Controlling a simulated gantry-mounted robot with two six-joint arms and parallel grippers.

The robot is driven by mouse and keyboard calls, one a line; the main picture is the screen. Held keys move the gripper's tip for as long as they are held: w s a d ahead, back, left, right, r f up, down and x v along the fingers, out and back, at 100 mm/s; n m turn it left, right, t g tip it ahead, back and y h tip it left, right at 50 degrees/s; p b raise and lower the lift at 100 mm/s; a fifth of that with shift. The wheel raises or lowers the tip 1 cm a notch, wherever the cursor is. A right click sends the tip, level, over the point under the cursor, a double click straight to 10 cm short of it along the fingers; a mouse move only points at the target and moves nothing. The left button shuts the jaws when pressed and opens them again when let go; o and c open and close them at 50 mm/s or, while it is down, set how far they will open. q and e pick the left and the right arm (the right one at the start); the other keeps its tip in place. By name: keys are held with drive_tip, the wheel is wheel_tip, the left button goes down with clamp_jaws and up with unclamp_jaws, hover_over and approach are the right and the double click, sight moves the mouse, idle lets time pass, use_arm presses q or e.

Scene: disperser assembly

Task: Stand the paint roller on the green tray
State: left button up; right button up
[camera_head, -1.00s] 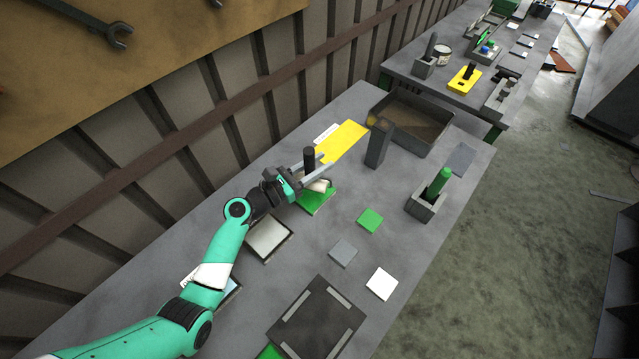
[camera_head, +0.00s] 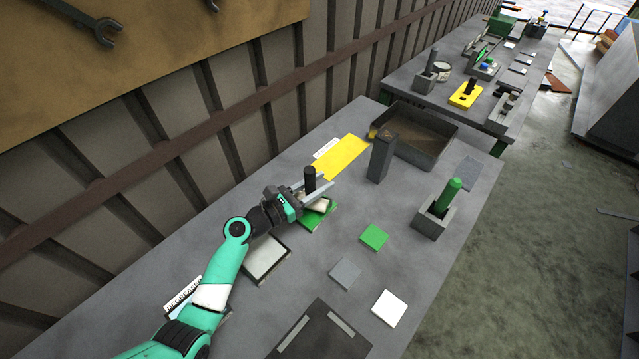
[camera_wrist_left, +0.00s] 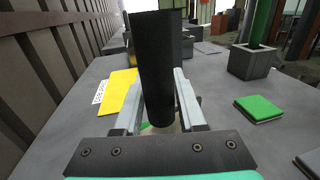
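The paint roller stands upright with its black handle (camera_head: 310,180) up and a pale part (camera_head: 319,205) low down. It is over the green tray (camera_head: 308,224); I cannot see whether its lower end touches the tray. My left gripper (camera_head: 318,188) is at the roller, with a finger on each side of the handle. In the left wrist view the black handle (camera_wrist_left: 158,65) fills most of the space between the fingers (camera_wrist_left: 160,105); I cannot tell whether they press on it. The handle hides part of the fingertips. My right gripper is not in view.
A yellow mat (camera_head: 343,157), a grey upright block (camera_head: 382,158) and a dark open bin (camera_head: 450,140) lie beyond. A grey holder with a green cylinder (camera_head: 450,197) stands right. Small green (camera_head: 374,237), grey (camera_head: 345,272) and white (camera_head: 389,307) squares lie nearer.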

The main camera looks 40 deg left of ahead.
sight(306, 191)
use_arm(q)
drive_tip(key=o, duration=0.3)
drive_tip(key=shift+r, duration=0.15)
drive_tip(key=shift+s+a+r+p, duration=0.1)
drive_tip(key=shift+s+r+p, duration=0.05)
drive_tip(key=shift+s+p, duration=0.25)
drive_tip(key=s, duration=0.1)
drive_tip(key=s+p, duration=0.2)
drive_tip(key=s, duration=0.1)
drive_tip(key=shift+a, duration=0.35)
drive_tip(key=shift+s, duration=0.35)
